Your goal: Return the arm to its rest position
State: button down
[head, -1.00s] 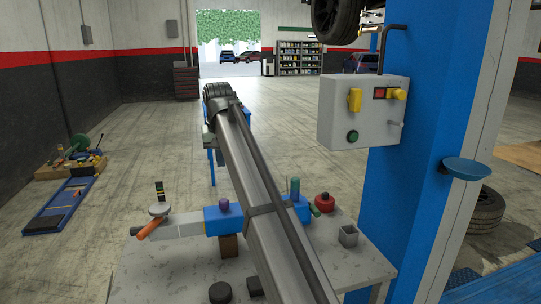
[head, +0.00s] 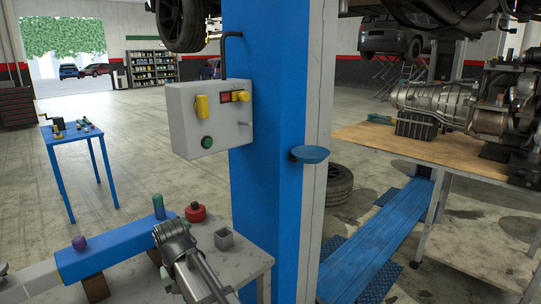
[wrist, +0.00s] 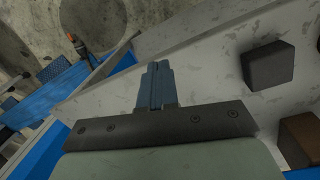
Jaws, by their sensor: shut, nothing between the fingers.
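My gripper (wrist: 155,75) shows in the wrist view with its blue-grey fingers together and nothing between them. It is over or beside the pale grey bench top, which fills much of that view. A dark block (wrist: 267,64) lies on the bench to the right of the fingers, apart from them. In the head view my arm (head: 188,262) reaches up from the bottom edge, folded, in front of the grey workbench (head: 245,262). The fingers are hidden in the head view.
A blue post (head: 262,170) with a grey control box (head: 212,118) and a blue dish (head: 310,154) stands just beyond the workbench. A blue beam (head: 120,247), red pot (head: 196,211) and grey square cup (head: 223,238) are near my arm. An engine (head: 500,105) sits right.

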jog(key=s+d+f+m+g, duration=0.2)
jog(key=s+d+f, duration=0.1)
jog(key=d+f, duration=1.15)
jog(key=s+d+f+m+g, duration=0.15)
jog(key=s+d+f, duration=0.25)
jog(key=d+f, duration=1.05)
jog(key=s+d+f+g, duration=0.1)
jog(key=s+d+f, duration=0.2)
jog(key=s+f, duration=0.4)
jog(key=s+d+f+m+g, duration=0.1)
jog(key=s+d+f, duration=0.2)
jog(key=s+f, duration=0.3)
jog(key=s+d+f+m+g+y, duration=0.1)
jog(key=s+d+f, duration=0.3)
jog(key=s+f, duration=0.3)
jog(key=s, duration=0.3)
jog(key=shift+s+f, duration=0.15)
jog(key=shift+f, duration=0.2)
